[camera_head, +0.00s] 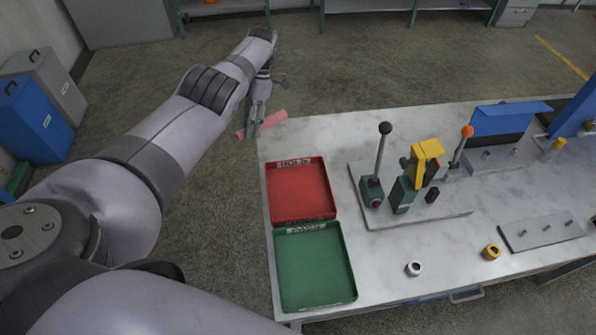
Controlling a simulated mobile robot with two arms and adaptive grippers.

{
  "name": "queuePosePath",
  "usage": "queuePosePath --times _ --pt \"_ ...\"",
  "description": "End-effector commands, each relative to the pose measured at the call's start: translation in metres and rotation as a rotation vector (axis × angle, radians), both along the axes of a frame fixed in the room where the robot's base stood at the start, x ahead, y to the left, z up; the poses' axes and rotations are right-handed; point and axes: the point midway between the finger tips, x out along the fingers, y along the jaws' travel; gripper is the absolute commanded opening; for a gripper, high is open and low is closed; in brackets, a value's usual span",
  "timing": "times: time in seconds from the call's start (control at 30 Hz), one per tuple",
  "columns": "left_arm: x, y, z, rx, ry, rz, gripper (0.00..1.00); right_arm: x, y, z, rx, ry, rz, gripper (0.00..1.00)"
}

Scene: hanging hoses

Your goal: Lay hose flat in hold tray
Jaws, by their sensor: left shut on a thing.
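My left gripper (255,121) is shut on a short pinkish-red hose (273,121). The hose is held crosswise at the far left corner of the table, a little beyond and above the red tray in the picture. A red tray (301,194) lies on the table's left side and is empty. A green tray (315,268) lies directly in front of it, also empty. Both have labels on their far walls that are too small to read, so I cannot tell which is the hold tray. My right gripper is not in view.
The pale table (385,262) carries a plate with upright levers and a yellow-topped green device (425,150) right of the red tray. A white ring (414,269) and yellow ring (491,252) lie near the front. Blue bin (37,120) stands far left.

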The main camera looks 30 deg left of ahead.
Motion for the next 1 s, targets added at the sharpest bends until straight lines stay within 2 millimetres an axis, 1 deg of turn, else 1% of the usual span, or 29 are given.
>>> queuePosePath --times 0.33,0.5,0.67,1.0 --pt "-0.014 -0.010 -0.010 -0.043 0.014 0.226 0.00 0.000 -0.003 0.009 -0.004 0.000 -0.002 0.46" --pt "-0.017 -0.017 -0.016 -0.066 0.019 0.335 0.00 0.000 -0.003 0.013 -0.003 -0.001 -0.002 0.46" --pt "-0.017 -0.019 -0.020 -0.076 0.017 0.403 0.00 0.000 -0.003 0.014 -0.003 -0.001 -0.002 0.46" --pt "-0.016 -0.033 -0.029 -0.105 0.015 0.523 0.00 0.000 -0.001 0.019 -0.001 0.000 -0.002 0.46"
